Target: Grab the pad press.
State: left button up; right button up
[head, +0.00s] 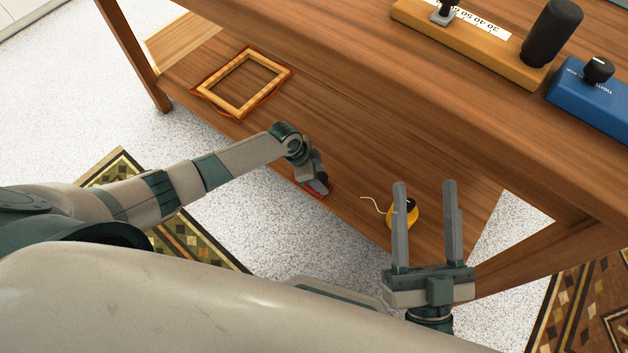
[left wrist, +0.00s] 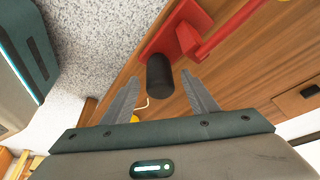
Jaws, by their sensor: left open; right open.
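A red device with a black cylinder, likely the pad press (left wrist: 161,76), shows in the left wrist view on brown wood. It has a red base and a red arm running to the upper right. Its black cylinder appears between and just beyond the tips of my left gripper (left wrist: 159,80), which is open with no visible contact. In the head view only a little red shows beneath my left gripper (head: 318,184), which hides most of the device. My right gripper (head: 424,184) is open and empty, with its fingers pointing up the picture.
A yellow thing (head: 411,213) with a white cord is partly behind my right gripper's finger. A wooden frame (head: 232,98) in a red band lies left on the lower board (head: 350,150). Above, a wooden bar (head: 480,48) and blue device (head: 590,100) sit on the tabletop.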

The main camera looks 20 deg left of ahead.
dwell(0.5)
pick_arm(q)
grip_shut()
jog(key=shift+w+r, duration=0.1)
jog(key=shift+r, duration=0.05)
